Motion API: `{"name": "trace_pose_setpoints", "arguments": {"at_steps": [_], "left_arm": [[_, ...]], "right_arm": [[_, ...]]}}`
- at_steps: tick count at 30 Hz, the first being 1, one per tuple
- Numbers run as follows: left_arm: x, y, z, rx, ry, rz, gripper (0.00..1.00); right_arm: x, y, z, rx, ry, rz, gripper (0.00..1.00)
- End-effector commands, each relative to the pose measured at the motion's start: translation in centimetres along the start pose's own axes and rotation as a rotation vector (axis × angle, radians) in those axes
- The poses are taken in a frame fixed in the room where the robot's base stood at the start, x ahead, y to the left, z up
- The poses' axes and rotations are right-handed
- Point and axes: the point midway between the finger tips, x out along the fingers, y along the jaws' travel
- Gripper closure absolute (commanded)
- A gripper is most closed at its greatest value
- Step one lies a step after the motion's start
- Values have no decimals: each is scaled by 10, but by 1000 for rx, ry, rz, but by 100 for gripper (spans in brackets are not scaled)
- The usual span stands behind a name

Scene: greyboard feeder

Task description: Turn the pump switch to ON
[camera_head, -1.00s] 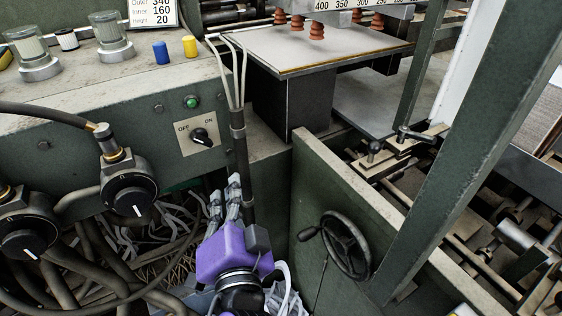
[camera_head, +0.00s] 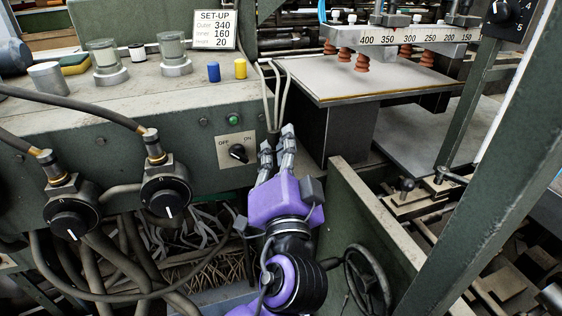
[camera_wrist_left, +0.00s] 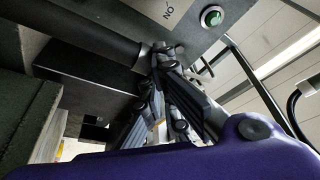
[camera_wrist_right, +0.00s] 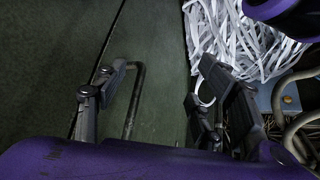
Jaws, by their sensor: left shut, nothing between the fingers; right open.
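The pump switch (camera_head: 237,153) is a black knob on a pale plate, with OFF at its upper left and ON at its upper right. I cannot tell surely which label its pointer faces. My left gripper (camera_head: 276,142) is shut and empty, just right of the switch plate, in front of the grey pipes. In the left wrist view the left fingertips (camera_wrist_left: 160,56) lie below part of the plate (camera_wrist_left: 175,8) with its ON label upside down; the knob is out of view there. My right gripper (camera_wrist_right: 160,75) is open and empty, seen only in the right wrist view.
A green button (camera_head: 233,119) sits above the switch. Two black dials (camera_head: 166,196) with hoses are at the left. A handwheel (camera_head: 367,278) and a green wall (camera_head: 365,215) stand right of my left arm. Paper strips (camera_wrist_right: 230,40) lie near my right gripper.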

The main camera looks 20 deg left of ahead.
Motion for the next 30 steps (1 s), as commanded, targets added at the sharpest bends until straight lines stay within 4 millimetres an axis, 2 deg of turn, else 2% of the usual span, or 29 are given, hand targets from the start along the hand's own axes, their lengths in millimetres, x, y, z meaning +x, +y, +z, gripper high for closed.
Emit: {"name": "trace_pose_setpoints", "arguments": {"at_steps": [2,4,10,24,30], "left_arm": [[17,-3,-3,2,3,-4,100],[8,0,16,6,-3,2,100],[0,1,35,4,-1,1,100],[-1,0,38,1,0,1,100],[6,3,37,22,1,7,100]], "right_arm": [[-4,2,-5,0,6,2,37],[-3,2,-3,0,6,3,37],[0,1,-8,-1,15,1,37],[4,0,-17,-3,31,-1,37],[1,1,-20,-2,34,-1,37]]}}
